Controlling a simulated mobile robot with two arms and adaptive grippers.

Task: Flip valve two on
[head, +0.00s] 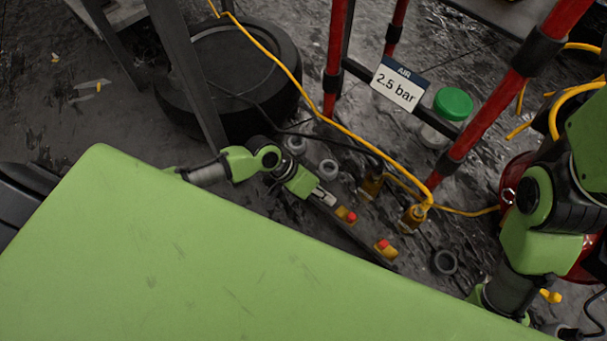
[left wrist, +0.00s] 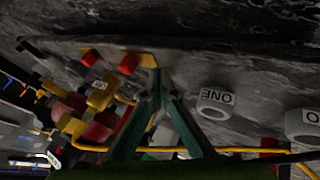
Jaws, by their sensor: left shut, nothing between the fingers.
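Two valves with yellow bodies and red parts stand on a dark strip on the floor in the head view, a nearer one (head: 386,249) and a farther one (head: 346,215). I cannot read a number on either. My left gripper (head: 328,199) is shut and empty, its tips close beside the farther valve; touching or apart, I cannot tell. In the left wrist view my left gripper (left wrist: 158,85) points at a yellow lever-like part (left wrist: 146,59), with a red part (left wrist: 128,64) beside it. A yellow piece (left wrist: 101,92) with small lettering is left of the fingers. My right gripper is hidden.
A grey ring marked "ONE" (left wrist: 216,101) lies right of the fingers. A yellow hose (head: 330,122) runs to a brass fitting (head: 413,217). A red frame (head: 335,60), a "2.5 bar" sign (head: 397,84), a tyre (head: 245,75) and a green-lidded jar (head: 453,104) stand behind.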

